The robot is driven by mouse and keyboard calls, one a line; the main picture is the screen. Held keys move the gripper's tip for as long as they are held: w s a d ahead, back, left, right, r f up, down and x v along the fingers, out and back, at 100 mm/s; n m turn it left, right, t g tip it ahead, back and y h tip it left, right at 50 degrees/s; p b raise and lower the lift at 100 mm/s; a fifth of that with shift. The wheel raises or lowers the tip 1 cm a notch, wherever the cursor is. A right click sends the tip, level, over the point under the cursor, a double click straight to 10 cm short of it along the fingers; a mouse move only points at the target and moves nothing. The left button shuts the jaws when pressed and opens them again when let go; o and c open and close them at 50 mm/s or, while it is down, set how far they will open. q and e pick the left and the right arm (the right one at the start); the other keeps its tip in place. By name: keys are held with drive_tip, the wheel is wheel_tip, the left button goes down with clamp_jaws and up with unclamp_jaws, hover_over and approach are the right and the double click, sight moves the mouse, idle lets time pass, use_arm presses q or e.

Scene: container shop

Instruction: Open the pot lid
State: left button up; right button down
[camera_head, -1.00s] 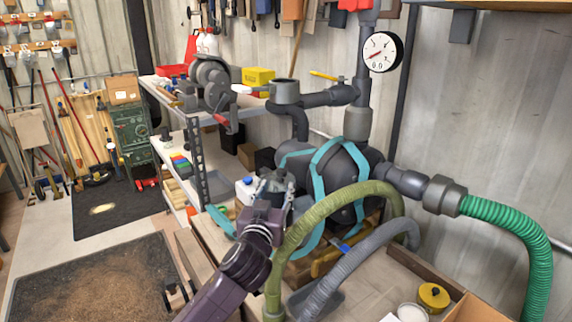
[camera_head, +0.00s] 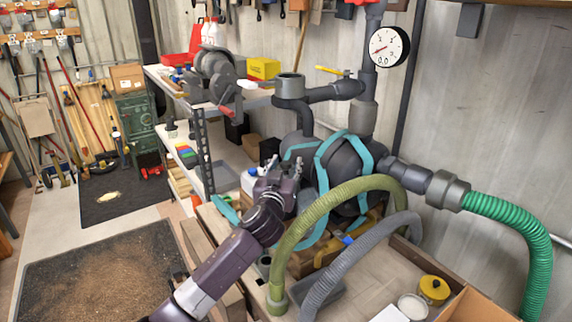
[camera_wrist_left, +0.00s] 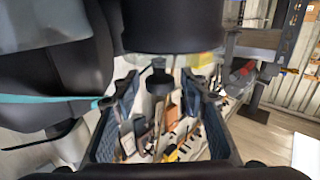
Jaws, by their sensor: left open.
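A dark grey tank (camera_head: 343,165) with teal bands, which may be the pot, stands on the bench in the head view. I cannot make out a separate lid on it. My left gripper (camera_head: 272,172) is at the tank's left side, in front of it from this viewpoint. In the left wrist view its two fingers (camera_wrist_left: 158,88) are spread open. A small dark round knob (camera_wrist_left: 160,82) shows between the fingertips, below a large dark rounded body (camera_wrist_left: 172,25). I cannot tell whether the fingers touch it. My right gripper is not in view.
An olive hose (camera_head: 330,205) and a grey hose (camera_head: 350,255) arch just right of my left arm. A pipe with an open cup (camera_head: 290,86) rises behind the gripper. A yellow-lidded can (camera_head: 434,290) stands at the bench's front right.

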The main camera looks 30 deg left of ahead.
use_arm(q)
clamp_jaws()
drive_tip(key=shift+s, duration=0.1)
idle(0.3)
